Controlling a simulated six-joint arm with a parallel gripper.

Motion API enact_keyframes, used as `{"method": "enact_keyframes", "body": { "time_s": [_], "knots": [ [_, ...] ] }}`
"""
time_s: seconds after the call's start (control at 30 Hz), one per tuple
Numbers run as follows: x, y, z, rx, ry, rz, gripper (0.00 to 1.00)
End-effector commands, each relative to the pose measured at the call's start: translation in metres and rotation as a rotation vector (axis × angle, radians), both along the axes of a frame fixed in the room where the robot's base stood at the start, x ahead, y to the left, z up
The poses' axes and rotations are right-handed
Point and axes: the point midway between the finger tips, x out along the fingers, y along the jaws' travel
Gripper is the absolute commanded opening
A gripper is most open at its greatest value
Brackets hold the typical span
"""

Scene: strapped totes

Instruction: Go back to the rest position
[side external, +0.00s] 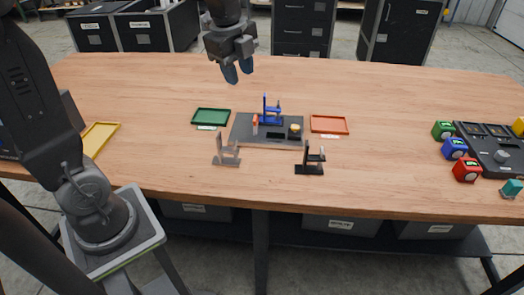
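My gripper (238,71) hangs above the far half of the wooden table (380,88), fingers pointing down. Its two bluish fingertips sit close together, and the gap between them is too small to judge. No object shows between or below the fingertips. The gripper is apart from everything on the table, up and left of the grey board (240,128). My upper wrist is cut off by the top edge of the picture.
The board holds a blue stand (266,108) and small parts. A green tray (211,117), red tray (329,124), yellow tray (99,138), grey bracket (226,155) and black bracket (311,160) surround it. Coloured cubes (455,149) stand right. The table's far middle is clear.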

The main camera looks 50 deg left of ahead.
Motion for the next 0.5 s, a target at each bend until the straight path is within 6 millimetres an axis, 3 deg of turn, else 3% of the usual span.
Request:
{"method": "enact_keyframes", "body": {
  "time_s": [0.23, 0.5],
  "knots": [
    [-0.069, -0.033, 0.008, -0.141, -0.140, 0.541, 0.36],
    [-0.134, -0.055, -0.008, -0.368, -0.244, 1.083, 0.36]
  ]
}}
